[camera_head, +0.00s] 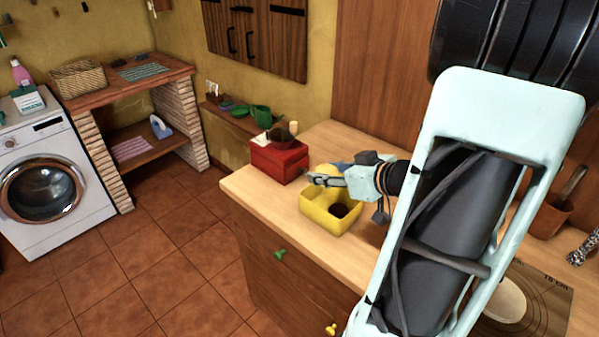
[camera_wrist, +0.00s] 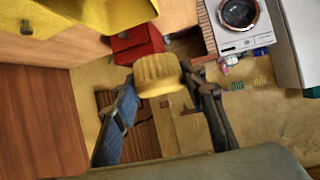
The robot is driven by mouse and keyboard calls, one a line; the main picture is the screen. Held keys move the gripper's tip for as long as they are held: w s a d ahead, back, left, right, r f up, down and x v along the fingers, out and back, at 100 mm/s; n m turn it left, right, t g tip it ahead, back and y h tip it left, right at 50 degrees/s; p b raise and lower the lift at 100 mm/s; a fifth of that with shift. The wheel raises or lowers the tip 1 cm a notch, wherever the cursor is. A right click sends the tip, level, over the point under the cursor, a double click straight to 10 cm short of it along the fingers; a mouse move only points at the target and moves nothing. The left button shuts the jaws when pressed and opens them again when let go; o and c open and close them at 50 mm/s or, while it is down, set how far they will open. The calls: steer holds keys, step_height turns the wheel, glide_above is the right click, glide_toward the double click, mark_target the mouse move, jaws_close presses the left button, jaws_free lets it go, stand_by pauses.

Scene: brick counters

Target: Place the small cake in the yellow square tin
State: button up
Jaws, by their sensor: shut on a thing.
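The small cake (camera_wrist: 158,75) is yellow, round and fluted. It sits between the two fingertips of my gripper (camera_wrist: 165,92) in the wrist view, and the gripper is shut on it. In the head view the cake (camera_head: 326,169) is partly hidden behind my gripper (camera_head: 325,178). The yellow square tin (camera_head: 322,221) stands open on the wooden counter. My gripper and the cake are above the tin's back-left part, apart from its floor. A dark patch shows inside the tin; I cannot tell if it is shadow. Part of a yellow surface, apparently the tin (camera_wrist: 110,12), shows at the wrist view's top.
A red box (camera_head: 279,160) with a small pot on it stands on the counter just behind the tin. A terracotta pot (camera_head: 550,217) and a dark mat (camera_head: 545,300) lie to the right. A lower shelf holds a green cup (camera_head: 262,116). Bare counter (camera_head: 262,204) lies left of the tin.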

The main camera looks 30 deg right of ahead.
steer(key=b, duration=0.1)
glide_above(312, 185)
steer(key=s, duration=0.4)
step_height(312, 185, down, 7)
steer(key=shift+w+d+f+b, duration=0.15)
steer(key=shift+d+f+b, duration=0.1)
steer(key=shift+f, duration=0.5)
steer(key=shift+w+d+f+b, duration=0.1)
steer(key=shift+d+f+b, duration=0.1)
steer(key=shift+f, duration=0.5)
steer(key=shift+a, duration=0.1)
steer(key=shift+f+b, duration=0.3)
steer(key=shift+f, duration=0.3)
steer(key=o, duration=0.8)
steer(key=shift+o, duration=0.2)
steer(key=shift+r, duration=0.1)
steer(key=shift+r, duration=0.3)
steer(key=p+v, duration=0.2)
steer(key=v, duration=1)
steer(key=shift+r, duration=0.2)
